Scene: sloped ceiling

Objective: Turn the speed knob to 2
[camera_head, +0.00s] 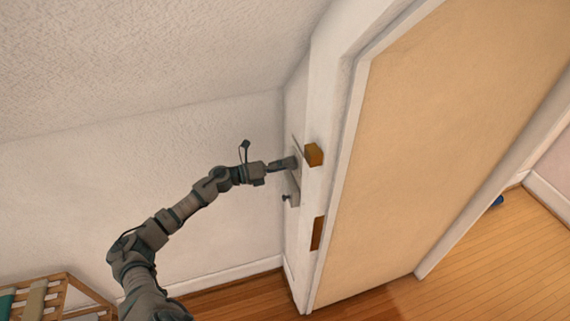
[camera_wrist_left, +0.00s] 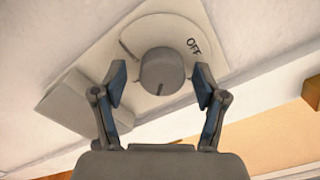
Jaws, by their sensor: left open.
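The speed knob (camera_wrist_left: 161,71) is a round grey dial on a pale wall plate (camera_wrist_left: 206,31) marked "OFF" in the left wrist view. A short dark line shows on the plate left of the knob and a small mark sits at the knob's lower edge. I cannot make out a 2. My left gripper (camera_wrist_left: 161,78) is open, with one finger on each side of the knob and a gap visible beside it. In the head view my left gripper (camera_head: 287,163) is at the plate on the narrow wall and hides the knob. My right gripper is not in view.
A small grey fixture (camera_head: 292,191) sits below the plate. A yellow-brown block (camera_head: 314,154) and a brown piece (camera_head: 317,233) are on the white frame beside the tan door (camera_head: 440,140). A wooden rack (camera_head: 60,290) stands at lower left.

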